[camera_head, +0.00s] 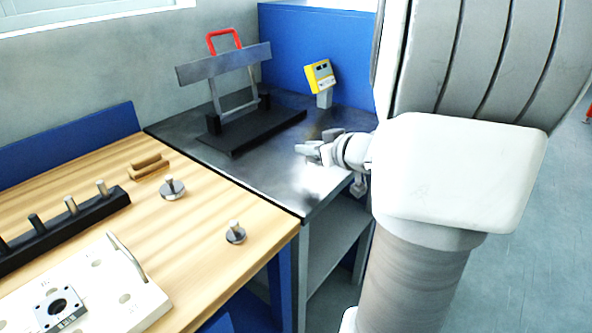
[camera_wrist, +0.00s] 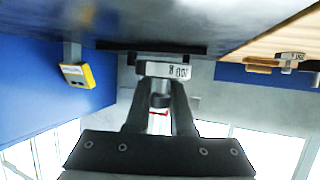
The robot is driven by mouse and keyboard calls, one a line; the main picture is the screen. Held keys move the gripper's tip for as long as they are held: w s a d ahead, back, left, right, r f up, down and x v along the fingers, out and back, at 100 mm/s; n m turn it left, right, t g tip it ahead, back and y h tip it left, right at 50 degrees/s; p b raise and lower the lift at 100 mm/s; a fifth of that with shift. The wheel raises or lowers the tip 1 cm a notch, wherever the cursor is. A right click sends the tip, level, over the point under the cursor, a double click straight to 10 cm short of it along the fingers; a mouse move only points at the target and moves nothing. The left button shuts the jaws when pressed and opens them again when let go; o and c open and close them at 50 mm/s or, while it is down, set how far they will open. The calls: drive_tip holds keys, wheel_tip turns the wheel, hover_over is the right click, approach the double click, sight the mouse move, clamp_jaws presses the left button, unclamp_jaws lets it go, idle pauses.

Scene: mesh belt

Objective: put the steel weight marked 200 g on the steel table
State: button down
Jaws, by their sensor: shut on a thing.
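My gripper (camera_wrist: 160,103) is shut on the knob of a steel weight (camera_wrist: 168,69), a short disc with a dark upside-down marking that I cannot read surely. In the wrist view, which is upside down, the disc is at the fingertips, close to the steel table (camera_wrist: 150,20). I cannot tell whether it touches. In the head view my gripper (camera_head: 325,148) is over the front right part of the steel table (camera_head: 270,175); the held weight is hard to make out there.
A black stand with a grey bar and red handle (camera_head: 225,68) and a yellow device (camera_head: 320,76) occupy the table's back. On the wooden bench (camera_head: 215,275) stand two knobbed weights (camera_head: 172,189) (camera_head: 235,233), a black peg rack (camera_head: 70,228) and a white plate (camera_head: 120,300). The steel table's front is clear.

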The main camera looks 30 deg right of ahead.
sight(302, 173)
drive_tip(key=shift+w+a+f, duration=0.4)
drive_tip(key=shift+w+f, duration=0.15)
drive_tip(key=shift+w, duration=0.25)
drive_tip(key=shift+f+b, duration=0.15)
drive_tip(key=shift+b, duration=0.2)
wheel_tip(302, 173, down, 4)
drive_tip(key=b, duration=0.2)
drive_tip(key=shift+b, duration=0.3)
drive_tip(key=shift+r, duration=0.2)
drive_tip(key=shift+f, duration=0.1)
drive_tip(key=c, duration=0.8)
unclamp_jaws()
drive_tip(key=shift+f, duration=0.1)
drive_tip(key=shift+o, duration=0.2)
